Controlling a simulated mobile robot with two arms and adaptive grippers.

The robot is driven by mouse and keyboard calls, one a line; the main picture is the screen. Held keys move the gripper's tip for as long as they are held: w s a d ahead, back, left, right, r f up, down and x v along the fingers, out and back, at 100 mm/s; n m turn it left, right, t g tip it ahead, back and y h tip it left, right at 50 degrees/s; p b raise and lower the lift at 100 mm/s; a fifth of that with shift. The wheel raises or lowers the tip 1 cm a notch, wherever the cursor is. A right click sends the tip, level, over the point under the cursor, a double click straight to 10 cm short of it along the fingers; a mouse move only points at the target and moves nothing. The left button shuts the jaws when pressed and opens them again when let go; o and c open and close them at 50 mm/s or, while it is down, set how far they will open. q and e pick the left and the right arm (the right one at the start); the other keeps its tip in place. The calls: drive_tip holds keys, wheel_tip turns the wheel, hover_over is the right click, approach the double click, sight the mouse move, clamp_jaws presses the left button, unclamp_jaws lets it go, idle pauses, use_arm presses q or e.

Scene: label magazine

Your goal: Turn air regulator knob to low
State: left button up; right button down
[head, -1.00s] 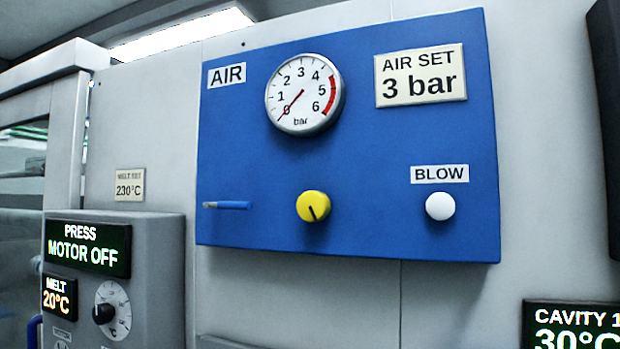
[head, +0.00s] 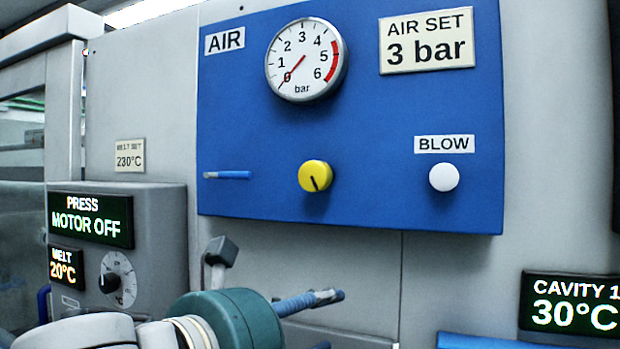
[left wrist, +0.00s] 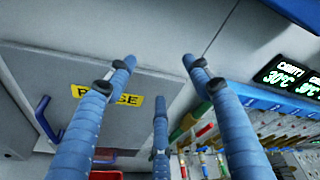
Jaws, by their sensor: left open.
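The yellow air regulator knob (head: 315,176) sits on the blue AIR panel (head: 370,120), its black pointer line aimed down and slightly right. The round gauge (head: 304,60) above it has its red needle at about 0 bar. My left gripper (head: 322,303) is at the bottom of the head view, below the panel and apart from the knob. In the left wrist view its blue fingers (left wrist: 158,75) are spread with nothing between them. The knob is not in that view. My right gripper is not in view.
A blue lever (head: 227,175) and the white BLOW button (head: 443,177) flank the knob. The AIR SET 3 bar plate (head: 427,41) is above right. The grey press control box (head: 160,240) juts out at lower left. The wrist view shows a yellow label (left wrist: 105,97) and a blue-edged rack (left wrist: 255,100).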

use_arm(q)
drive_tip(key=s+a+r+m+t, duration=0.2)
drive_tip(key=s+r+m, duration=0.25)
drive_tip(key=r, duration=0.65)
drive_tip(key=m+t+y, duration=0.1)
drive_tip(key=m+t, duration=0.1)
drive_tip(key=m, duration=0.2)
approach(312, 179)
drive_tip(key=p+x, duration=0.1)
drive_tip(key=x, duration=0.3)
drive_tip(key=p+x, duration=0.2)
drive_tip(key=x, duration=0.2)
drive_tip(key=shift+r, duration=0.25)
drive_tip(key=shift+p+x, duration=0.4)
drive_tip(key=shift+x, duration=0.4)
drive_tip(key=shift+f, duration=0.15)
drive_tip(key=shift+c, duration=0.5)
drive_tip(key=shift+f, duration=0.1)
drive_tip(key=c, duration=1)
